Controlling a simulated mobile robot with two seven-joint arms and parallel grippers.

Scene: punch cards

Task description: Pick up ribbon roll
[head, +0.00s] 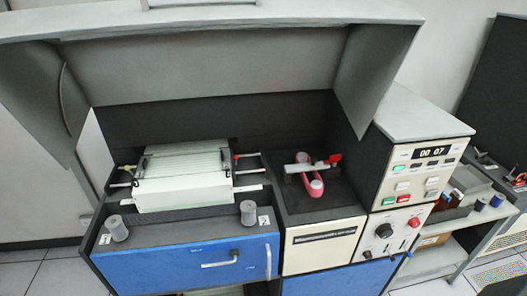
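A pink ribbon (307,173) runs between two pale pink spools, a rear one (302,157) and a front one (316,187), in the dark recess of the machine, right of centre. A light bar with a red end (334,160) crosses over the ribbon. Several small dark blue and red cylinders, among them a blue one (480,204), stand on the shelf at the right; they are too small to tell whether they are ribbon rolls. Neither of my grippers is in view.
A stack of white cards (182,190) sits in the tray left of the ribbon. Two grey cylinders (115,228) (248,213) stand on the front ledge. A grey hood (210,65) overhangs the recess. A control box (420,170) reading 00 07 stands at the right.

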